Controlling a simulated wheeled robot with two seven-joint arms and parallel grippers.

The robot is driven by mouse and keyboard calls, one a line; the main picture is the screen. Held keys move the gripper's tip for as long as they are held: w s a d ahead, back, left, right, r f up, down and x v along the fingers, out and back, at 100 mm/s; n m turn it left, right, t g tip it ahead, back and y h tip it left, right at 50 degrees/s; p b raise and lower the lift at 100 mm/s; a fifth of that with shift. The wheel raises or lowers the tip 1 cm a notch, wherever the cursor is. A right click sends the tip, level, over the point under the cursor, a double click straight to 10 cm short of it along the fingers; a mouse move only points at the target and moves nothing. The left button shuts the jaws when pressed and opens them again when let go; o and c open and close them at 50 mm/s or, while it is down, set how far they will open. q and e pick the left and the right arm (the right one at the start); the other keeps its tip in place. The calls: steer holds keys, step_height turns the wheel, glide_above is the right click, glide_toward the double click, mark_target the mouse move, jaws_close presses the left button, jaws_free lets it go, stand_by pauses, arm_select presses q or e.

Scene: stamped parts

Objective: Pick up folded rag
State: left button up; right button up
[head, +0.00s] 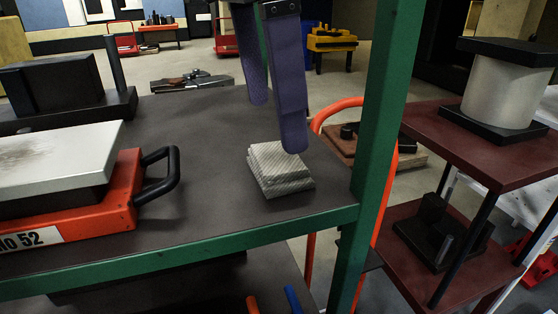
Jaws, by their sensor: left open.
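The folded rag (278,172) is a small grey-white striped stack of cloth. It lies on the dark shelf top near the right front corner, beside the green post. My left gripper (275,125) comes down from the top of the head view with two long purple fingers. The fingers are apart, with nothing seen between them. The nearer fingertip is just above or in front of the rag's back edge; I cannot tell if it touches. The other fingertip ends higher and farther back. My right gripper is not in view.
A green post (376,130) rises close to the right of the rag. A red-orange block with a black handle (160,175) and a grey plate stands at left. A dark stamped part (60,90) is behind it. The dark shelf top (200,125) is clear between them.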

mark_target(279, 155)
arm_select(q)
steer(key=shift+w+f, duration=0.15)
steer(key=shift+f, duration=0.55)
steer(key=f, duration=0.3)
steer(key=shift+w+d+f, duration=0.2)
steer(key=shift+f, duration=0.1)
steer(key=shift+d+f, duration=0.1)
steer(key=shift+f, duration=0.4)
steer(key=c, duration=1.1)
steer(key=shift+c, duration=0.2)
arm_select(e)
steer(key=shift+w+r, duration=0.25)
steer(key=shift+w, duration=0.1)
arm_select(q)
steer(key=shift+r, duration=0.1)
step_height(279, 155, up, 10)
steer(key=p, duration=0.1)
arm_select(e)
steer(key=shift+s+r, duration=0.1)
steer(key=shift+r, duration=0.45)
